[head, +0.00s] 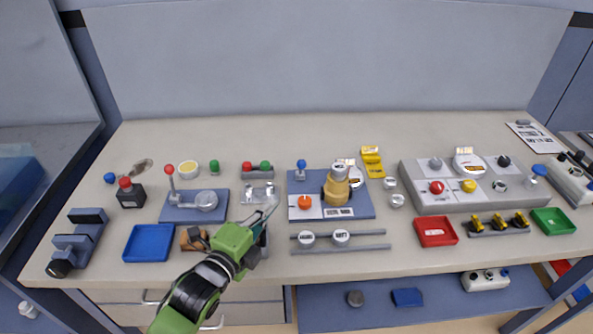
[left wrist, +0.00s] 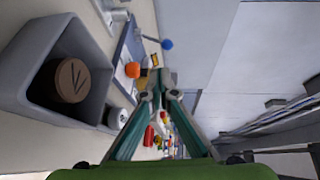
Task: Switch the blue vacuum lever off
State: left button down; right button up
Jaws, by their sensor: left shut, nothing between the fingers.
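A lever with a blue ball knob (head: 301,163) stands at the back left corner of a blue-grey panel (head: 362,209) near the middle of the bench. The blue knob also shows in the left wrist view (left wrist: 167,44), beyond the fingers and apart from them. My left gripper (head: 272,204) is shut and empty. It is in front and to the left of the lever, left of the panel's edge. In the left wrist view its fingers (left wrist: 158,92) meet near the centre. My right gripper is in neither view.
An orange button (head: 305,202) and a yellow-brown cylinder (head: 337,185) are on the same panel. A panel with a red-knobbed lever (head: 169,170) stands to the left. A grey box holding a brown round piece (left wrist: 72,80) is close by in the left wrist view. The bench's back strip is mostly clear.

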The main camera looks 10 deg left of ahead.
pick_arm(q)
jog(key=p, duration=0.1)
send_near(301, 168)
jog(key=p+x, duration=0.1)
jog(key=x, duration=0.1)
jog(key=p+x, duration=0.1)
jog(key=x, duration=0.2)
jog(key=shift+w+a+f, duration=0.15)
jog(key=shift+a+f, duration=0.05)
jog(key=shift+f, duration=0.05)
jog(key=shift+w+d, duration=0.15)
jog(key=shift+w, duration=0.55)
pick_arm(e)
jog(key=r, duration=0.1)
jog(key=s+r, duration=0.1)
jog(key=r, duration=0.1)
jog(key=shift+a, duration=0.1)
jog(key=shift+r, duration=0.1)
